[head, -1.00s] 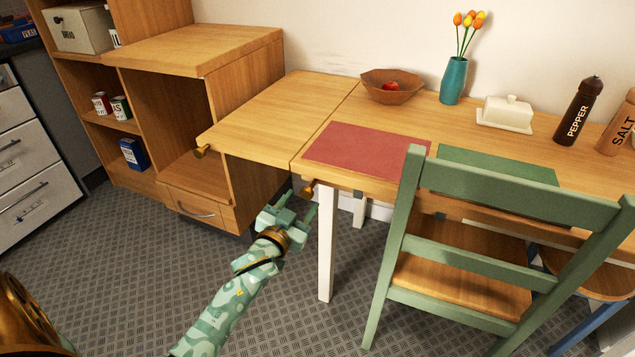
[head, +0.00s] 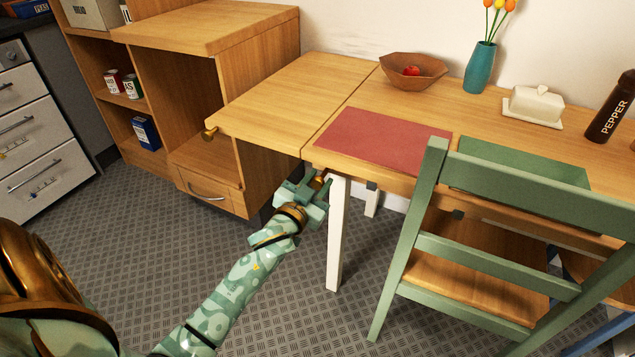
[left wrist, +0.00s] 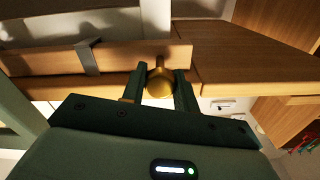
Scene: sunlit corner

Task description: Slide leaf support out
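The table's drop leaf (head: 285,95) lies level, left of the seam with the tabletop (head: 490,120). A brass knob on the leaf support (head: 321,181) shows below the tabletop's left front corner, near the white leg. In the left wrist view the round brass knob (left wrist: 160,84) sits between my two fingers, with a wooden rail (left wrist: 120,58) behind it. My left gripper (head: 318,183) has its fingers drawn in against the knob's two sides. The support's bar is mostly hidden under the table. My right gripper is not in view.
A wooden cabinet (head: 228,25) stands left of the leaf. A green chair (head: 480,255) stands close on the right, beside the white table leg (head: 337,240). The floor in front is clear.

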